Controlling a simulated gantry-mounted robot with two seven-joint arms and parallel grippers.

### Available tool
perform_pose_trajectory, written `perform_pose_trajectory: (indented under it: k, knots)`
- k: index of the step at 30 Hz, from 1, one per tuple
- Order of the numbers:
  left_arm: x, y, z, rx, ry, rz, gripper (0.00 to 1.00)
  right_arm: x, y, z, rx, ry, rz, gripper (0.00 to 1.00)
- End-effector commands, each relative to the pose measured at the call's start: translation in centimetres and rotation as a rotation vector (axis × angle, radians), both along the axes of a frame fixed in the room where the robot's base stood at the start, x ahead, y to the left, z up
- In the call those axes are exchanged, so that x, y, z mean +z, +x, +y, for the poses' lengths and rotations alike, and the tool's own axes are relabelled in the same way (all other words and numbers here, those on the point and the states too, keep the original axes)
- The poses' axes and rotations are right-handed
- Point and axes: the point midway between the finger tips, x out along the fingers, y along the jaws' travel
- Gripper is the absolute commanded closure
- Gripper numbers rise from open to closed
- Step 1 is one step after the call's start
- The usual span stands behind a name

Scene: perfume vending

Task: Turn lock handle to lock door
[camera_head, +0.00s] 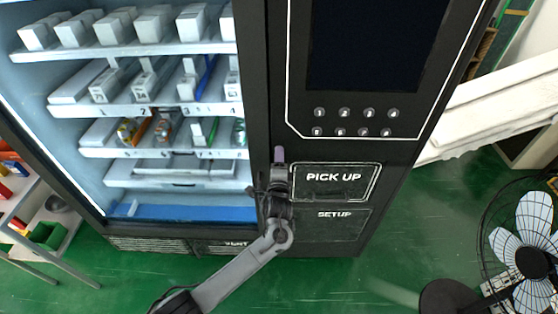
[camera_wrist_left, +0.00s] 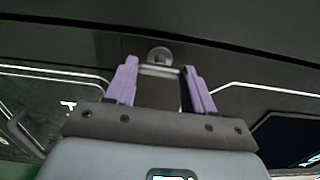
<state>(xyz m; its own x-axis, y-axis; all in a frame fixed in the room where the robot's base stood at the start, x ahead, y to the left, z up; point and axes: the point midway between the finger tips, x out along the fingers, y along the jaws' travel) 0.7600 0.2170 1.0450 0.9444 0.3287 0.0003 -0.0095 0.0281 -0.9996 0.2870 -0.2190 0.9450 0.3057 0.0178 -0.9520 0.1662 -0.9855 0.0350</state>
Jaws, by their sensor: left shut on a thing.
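The lock handle (camera_wrist_left: 160,71) is a small silver bar below a round silver lock (camera_wrist_left: 160,55) on the black front of the vending machine (camera_head: 400,165). In the left wrist view the bar sits between the purple fingers of my left gripper (camera_wrist_left: 158,75), which is shut on it. In the head view my left gripper (camera_head: 279,154) is at the black strip between the display and the control panel, just left of the PICK UP flap (camera_head: 335,178). There the gripper hides the handle. My right gripper is not in view.
Lit shelves (camera_head: 130,50) with several boxes are left of the strip. A keypad (camera_head: 353,121) and dark screen (camera_head: 375,40) are to the right. A fan (camera_head: 530,240) stands at lower right, and a small shelf (camera_head: 75,222) at lower left. Green floor lies in front.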

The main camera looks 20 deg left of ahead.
Motion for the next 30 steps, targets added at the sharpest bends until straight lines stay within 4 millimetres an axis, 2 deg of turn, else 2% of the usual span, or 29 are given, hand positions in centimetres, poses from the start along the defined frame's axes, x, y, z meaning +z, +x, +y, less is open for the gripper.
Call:
perform_pose_trajectory:
  k: [18,19,21,24,30]
  knots:
    - [-0.12,-0.02,-0.01,0.000,-0.045,-0.014,0.77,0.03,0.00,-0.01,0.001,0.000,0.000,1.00]
    - [-0.12,-0.02,-0.01,0.000,-0.045,-0.013,0.45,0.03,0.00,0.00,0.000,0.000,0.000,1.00]
    - [-0.11,-0.02,-0.01,0.000,-0.044,-0.013,0.35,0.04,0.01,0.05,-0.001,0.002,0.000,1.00]
    - [-0.08,-0.01,-0.01,0.000,-0.044,-0.013,0.21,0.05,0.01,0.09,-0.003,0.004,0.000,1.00]
    - [-0.03,0.00,-0.01,0.000,-0.043,-0.014,0.21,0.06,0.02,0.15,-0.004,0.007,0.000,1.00]
